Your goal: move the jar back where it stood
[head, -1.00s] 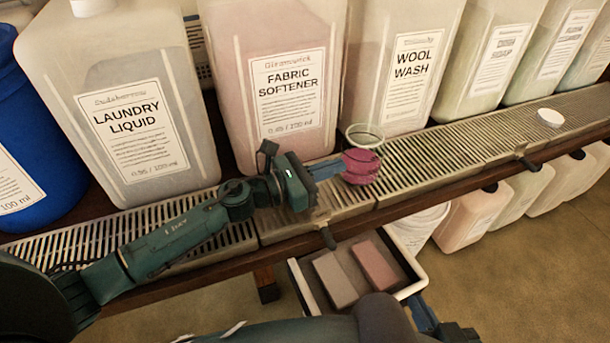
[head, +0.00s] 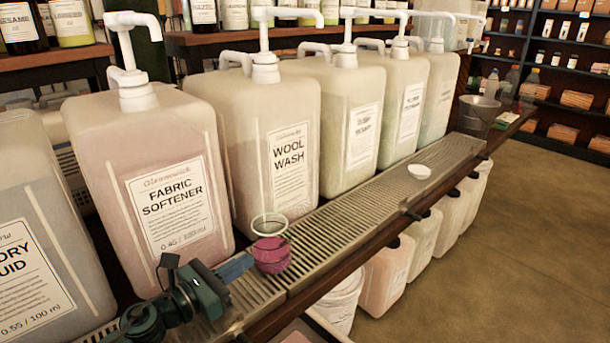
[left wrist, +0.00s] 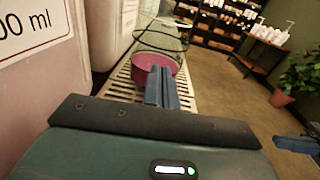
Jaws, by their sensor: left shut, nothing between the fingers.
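The jar (head: 272,254) is a small clear glass with pink liquid in its lower part. It stands upright on the slatted drip tray, in front of the gap between the fabric softener (head: 165,205) and wool wash (head: 290,165) containers. My left gripper (head: 250,262) is shut with nothing between its fingers. Its blue fingertips are right beside the jar's left side; I cannot tell if they touch. In the left wrist view the shut fingers (left wrist: 170,88) partly cover the jar (left wrist: 150,62). A dark part with blue at that view's right edge looks like my right gripper (left wrist: 297,144).
The drip tray (head: 345,220) runs along the shelf edge and is bare right of the jar up to a small white dish (head: 420,171). Tall pump containers line its back. A grey bucket (head: 478,115) stands at the far end. Containers hang below.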

